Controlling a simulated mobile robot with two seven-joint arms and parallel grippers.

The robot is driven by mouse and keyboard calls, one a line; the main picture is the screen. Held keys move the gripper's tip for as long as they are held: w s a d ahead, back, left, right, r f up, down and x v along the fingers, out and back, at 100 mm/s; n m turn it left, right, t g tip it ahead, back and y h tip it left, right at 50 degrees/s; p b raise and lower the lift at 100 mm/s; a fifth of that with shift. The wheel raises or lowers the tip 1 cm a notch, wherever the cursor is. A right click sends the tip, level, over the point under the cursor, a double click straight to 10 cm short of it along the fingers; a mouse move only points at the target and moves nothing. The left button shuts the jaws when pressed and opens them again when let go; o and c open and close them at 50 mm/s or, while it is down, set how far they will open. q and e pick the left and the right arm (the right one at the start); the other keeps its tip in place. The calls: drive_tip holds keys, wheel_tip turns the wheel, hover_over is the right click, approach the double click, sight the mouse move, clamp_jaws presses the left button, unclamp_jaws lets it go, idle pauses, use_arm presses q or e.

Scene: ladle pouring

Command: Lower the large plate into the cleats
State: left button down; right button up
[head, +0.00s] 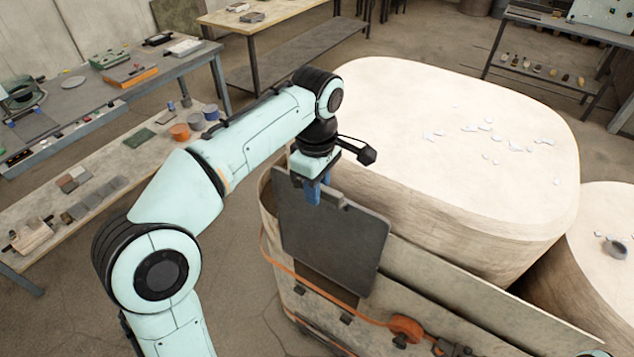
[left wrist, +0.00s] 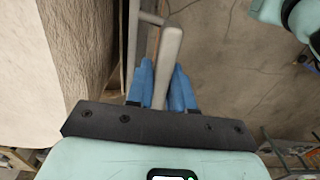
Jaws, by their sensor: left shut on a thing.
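The large plate (head: 333,235) is a dark grey, round-cornered sheet standing nearly upright against the outer side of the pale vessel. My left gripper (head: 318,192) has its blue fingers at the plate's upper edge. Small dark cleats (head: 345,319) sit on the vessel's side below the plate, with another cleat (head: 301,290) to the left. The plate's lower edge appears above them; I cannot tell the exact gap. My right gripper is not in view.
A brown panel (head: 325,284) shows beneath the plate. An orange strap with a round orange fitting (head: 405,326) crosses the vessel's side. A large pale block (head: 450,150) stands behind. Benches with tools (head: 75,200) are at left; floor (head: 240,300) is open between.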

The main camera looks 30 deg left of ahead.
use_arm(q)
drive_tip(key=shift+w+r, duration=0.15)
drive_tip(key=shift+r, duration=0.1)
drive_tip(key=shift+w+f+p, duration=0.25)
drive_tip(key=shift+f+p, duration=0.05)
drive_tip(key=shift+f, duration=0.05)
drive_tip(key=shift+s+f, duration=0.3)
drive_tip(key=shift+f, duration=0.45)
drive_tip(key=shift+w+f+b, duration=0.15)
drive_tip(key=shift+f+b, duration=6.65)
drive_tip(key=shift+f, duration=3.85)
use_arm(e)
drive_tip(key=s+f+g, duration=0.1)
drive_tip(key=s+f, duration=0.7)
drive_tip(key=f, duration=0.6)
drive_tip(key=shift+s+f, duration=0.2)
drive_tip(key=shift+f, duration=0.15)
use_arm(q)
drive_tip(key=shift+f, duration=0.45)
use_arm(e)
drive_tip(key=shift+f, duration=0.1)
